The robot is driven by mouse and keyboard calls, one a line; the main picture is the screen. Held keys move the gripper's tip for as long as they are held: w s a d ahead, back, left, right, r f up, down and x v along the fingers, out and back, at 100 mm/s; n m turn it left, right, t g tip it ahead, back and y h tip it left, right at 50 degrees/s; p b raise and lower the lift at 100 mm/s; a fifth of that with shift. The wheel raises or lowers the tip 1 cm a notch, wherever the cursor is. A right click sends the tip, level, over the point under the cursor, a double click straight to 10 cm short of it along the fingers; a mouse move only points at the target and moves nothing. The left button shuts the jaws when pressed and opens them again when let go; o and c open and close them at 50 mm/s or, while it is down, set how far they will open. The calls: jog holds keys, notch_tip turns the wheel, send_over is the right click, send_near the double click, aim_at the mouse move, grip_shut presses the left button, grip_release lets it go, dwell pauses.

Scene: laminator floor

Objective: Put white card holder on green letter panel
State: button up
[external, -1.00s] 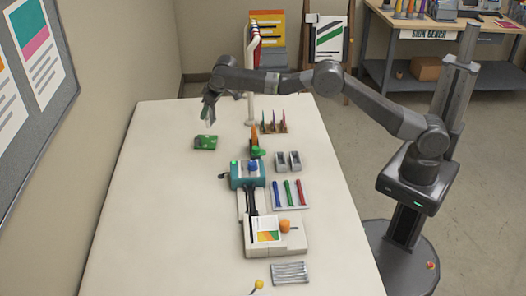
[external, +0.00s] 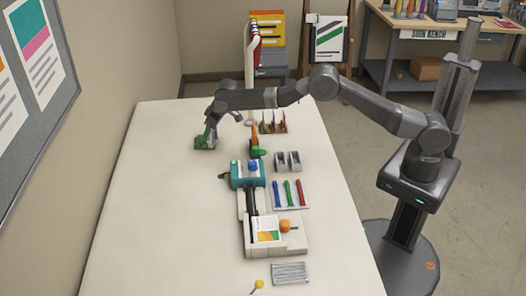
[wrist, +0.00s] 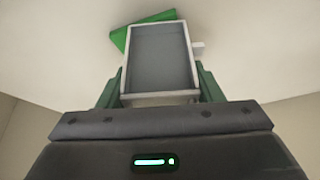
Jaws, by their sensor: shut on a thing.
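The white card holder (wrist: 160,58), a shallow box with a white rim and grey inside, is between my gripper's two green fingers in the wrist view. My gripper (wrist: 157,84) is shut on it. The green letter panel (wrist: 126,37) shows behind the holder, its corner sticking out at the upper left, turned at an angle to it. In the external view my gripper (external: 207,134) is low over the green panel (external: 200,146) at the table's far left. The holder is mostly hidden there. I cannot tell whether it touches the panel.
A teal machine (external: 245,178) with a blue knob stands mid-table, with a white unit (external: 282,245) in front. A wooden rack (external: 273,128) and a white post (external: 249,85) stand right of my gripper. The left side of the table is clear.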

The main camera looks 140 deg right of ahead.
jog(key=o, duration=1)
jog(key=shift+f, duration=0.15)
jog(key=shift+c, duration=0.2)
jog(key=shift+r, duration=0.3)
jog(key=b+v, duration=0.2)
jog(key=v, duration=0.9)
jog(key=shift+a+r, duration=0.2)
jog(key=shift+r, duration=0.1)
jog(key=p+x, duration=0.2)
jog(key=x, duration=1)
jog(key=shift+s, duration=0.1)
jog(key=shift+d+r, duration=0.1)
jog(key=shift+r, duration=1.4)
